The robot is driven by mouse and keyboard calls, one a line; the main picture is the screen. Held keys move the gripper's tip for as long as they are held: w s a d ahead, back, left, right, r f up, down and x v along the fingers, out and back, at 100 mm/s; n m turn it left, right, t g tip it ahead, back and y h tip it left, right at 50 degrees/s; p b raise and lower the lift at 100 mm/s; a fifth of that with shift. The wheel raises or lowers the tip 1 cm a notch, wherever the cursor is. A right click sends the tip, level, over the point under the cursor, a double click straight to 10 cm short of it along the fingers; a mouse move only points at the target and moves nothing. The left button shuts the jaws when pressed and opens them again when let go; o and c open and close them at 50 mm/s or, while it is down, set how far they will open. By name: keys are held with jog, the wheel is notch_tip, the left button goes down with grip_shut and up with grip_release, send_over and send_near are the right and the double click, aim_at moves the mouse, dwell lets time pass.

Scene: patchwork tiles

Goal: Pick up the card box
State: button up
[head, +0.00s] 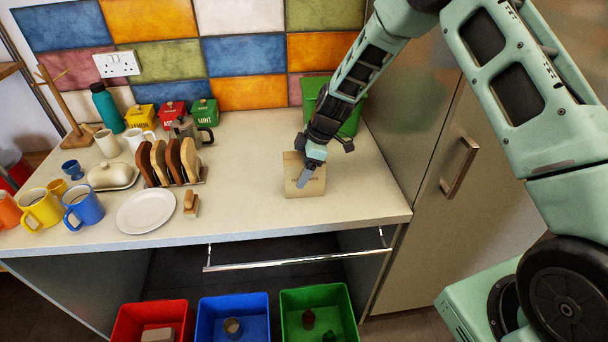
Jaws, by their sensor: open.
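The card box (291,183) is a small tan carton standing upright on the worktop, right of the middle of the counter. My gripper (306,176) comes down from the upper right and is in front of the box in the picture, covering part of its right side.
A toast rack (172,165) with bread slices, a white plate (146,212) and a small brush (191,204) lie left of the box. A green bin (352,122) stands behind my gripper. A tall cabinet (430,150) bounds the right. The counter right of the box is clear.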

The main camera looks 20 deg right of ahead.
jog(key=shift+f+b, duration=0.2)
jog(key=shift+b, duration=0.2)
jog(key=shift+c, duration=0.3)
jog(key=c, duration=1)
